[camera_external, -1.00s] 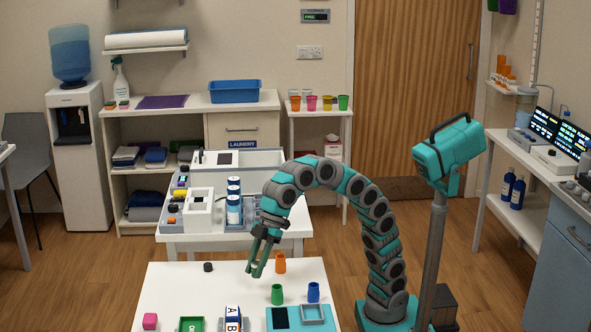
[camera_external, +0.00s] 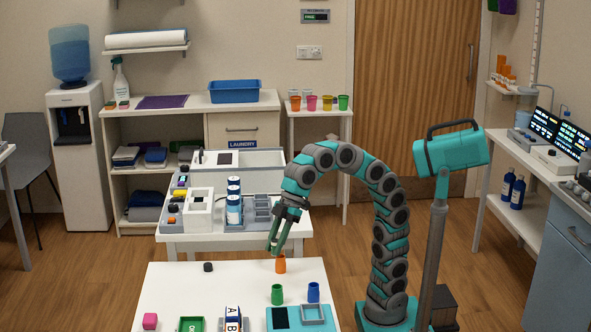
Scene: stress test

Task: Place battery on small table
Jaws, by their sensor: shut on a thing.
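No battery can be clearly told apart in this view. The white front table (camera_external: 180,285) is in the foreground. A small white table (camera_external: 340,112) with several coloured cups stands at the back by the door. I cannot tell which of these is the small table meant.
A workbench (camera_external: 200,238) with equipment stands behind. The front table's left middle is clear.

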